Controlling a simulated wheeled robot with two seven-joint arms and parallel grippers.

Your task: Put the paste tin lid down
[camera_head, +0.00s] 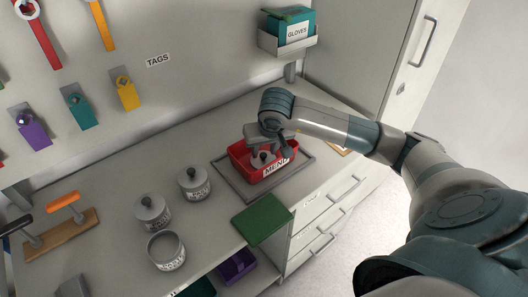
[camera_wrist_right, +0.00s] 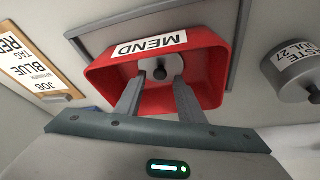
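A grey round lid with a dark knob (camera_head: 263,156) lies inside the red bin labelled MEND (camera_head: 238,153). In the right wrist view the lid's knob (camera_wrist_right: 161,74) sits between the fingertips. My right gripper (camera_head: 264,150) reaches down into the bin from above. Its fingers (camera_wrist_right: 160,80) look apart, with a small gap on each side of the knob. An open grey tin (camera_head: 167,251) stands without a lid at the front of the bench. Two lidded tins (camera_head: 152,211) (camera_head: 194,183) stand behind it; one reads PASTE in the wrist view (camera_wrist_right: 292,76). My left gripper is out of view.
The bin stands on a grey tray (camera_head: 234,189). A green sheet (camera_head: 262,220) lies at the bench's front edge. A wooden rack (camera_head: 62,235) with handles is at left. A GLOVES box (camera_head: 292,28) hangs above the bin. Bench space between tins and tray is clear.

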